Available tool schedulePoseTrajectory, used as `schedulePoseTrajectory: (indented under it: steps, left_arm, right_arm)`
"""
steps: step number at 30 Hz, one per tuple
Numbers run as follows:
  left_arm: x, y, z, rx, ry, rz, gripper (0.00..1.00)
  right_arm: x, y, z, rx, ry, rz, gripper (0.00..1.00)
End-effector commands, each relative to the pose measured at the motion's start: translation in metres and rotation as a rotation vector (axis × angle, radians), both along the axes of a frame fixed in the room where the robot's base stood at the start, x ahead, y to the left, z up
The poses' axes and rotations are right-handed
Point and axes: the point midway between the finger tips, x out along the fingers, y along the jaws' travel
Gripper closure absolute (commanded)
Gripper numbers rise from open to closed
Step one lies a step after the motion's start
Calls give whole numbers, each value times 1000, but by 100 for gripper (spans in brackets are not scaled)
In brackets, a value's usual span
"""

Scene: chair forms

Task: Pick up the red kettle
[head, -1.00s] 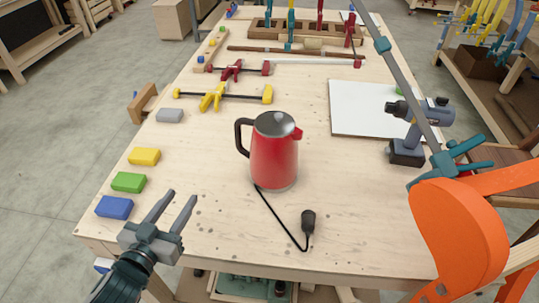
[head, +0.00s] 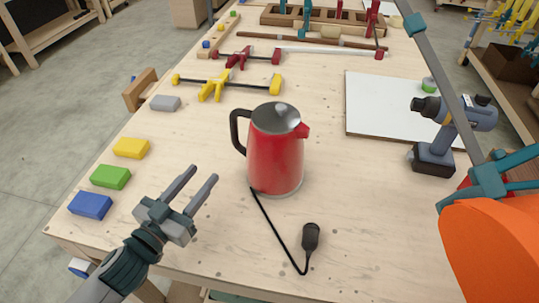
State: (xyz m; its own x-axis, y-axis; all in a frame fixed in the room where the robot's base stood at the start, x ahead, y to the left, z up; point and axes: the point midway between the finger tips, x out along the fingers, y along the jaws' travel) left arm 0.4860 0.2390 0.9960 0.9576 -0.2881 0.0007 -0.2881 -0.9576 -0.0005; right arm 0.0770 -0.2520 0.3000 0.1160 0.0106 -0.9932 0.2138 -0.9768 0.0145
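The red kettle (head: 274,160) stands upright near the middle of the wooden workbench. It has a grey lid, a black handle on its left side and a red spout on its right. A black cord with a plug (head: 310,237) lies on the bench in front of it. My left gripper (head: 196,183) is open and empty, left of and nearer than the kettle, apart from it. Its two fingers point up and right, toward the handle side. My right gripper is not in view.
Blue (head: 90,205), green (head: 110,177) and yellow (head: 131,148) blocks line the left edge. Yellow (head: 220,85) and red clamps lie behind the kettle. A white board (head: 385,108) and a drill (head: 440,130) are right. An orange chair form (head: 492,250) with a clamp bar covers the right front.

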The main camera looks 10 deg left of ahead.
Motion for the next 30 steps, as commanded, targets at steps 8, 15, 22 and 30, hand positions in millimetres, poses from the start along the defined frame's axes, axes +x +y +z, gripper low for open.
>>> schedulePoseTrajectory:
  steps: [8, 15, 22, 30]
  left_arm:
    - [2, 0, 1, 0, 0, 1, 61]
    - [21, -6, 3, -2, -2, 0, 61]
    - [53, -15, 4, 0, -1, 1, 61]
    - [93, -27, 4, 0, -1, 1, 61]
  right_arm:
    - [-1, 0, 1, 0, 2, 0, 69]
    - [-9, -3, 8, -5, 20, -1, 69]
    - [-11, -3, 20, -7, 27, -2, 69]
    - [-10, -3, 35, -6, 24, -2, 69]
